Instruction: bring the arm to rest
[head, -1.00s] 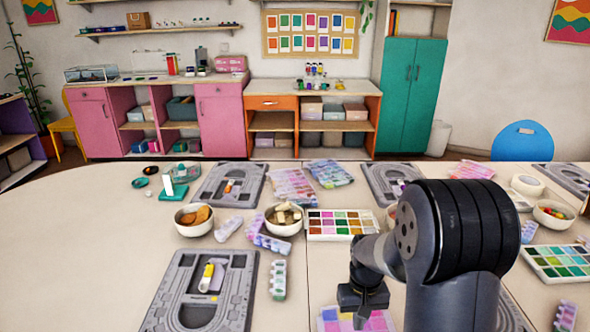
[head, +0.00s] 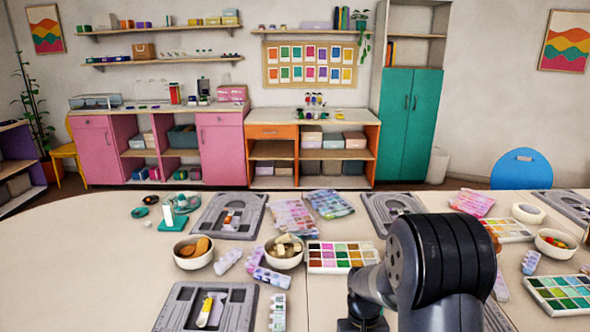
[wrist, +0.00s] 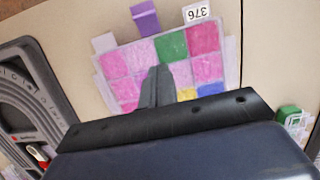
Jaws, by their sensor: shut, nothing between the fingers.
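My gripper (wrist: 157,88) is shut and empty in the wrist view, with its fingers together over a pink, purple and green bead box (wrist: 190,50) marked 376. I cannot tell from this view how high above it the fingers are. In the head view my arm (head: 430,265) stands at the lower right, bent down toward the table. Its fingertips are below the bottom edge of that view.
A bead board (head: 243,300) lies left of my arm and also shows in the wrist view (wrist: 40,75). Bowls (head: 193,252), a bead palette (head: 340,257) and several boxes crowd the table (head: 80,260). Its left side is clear.

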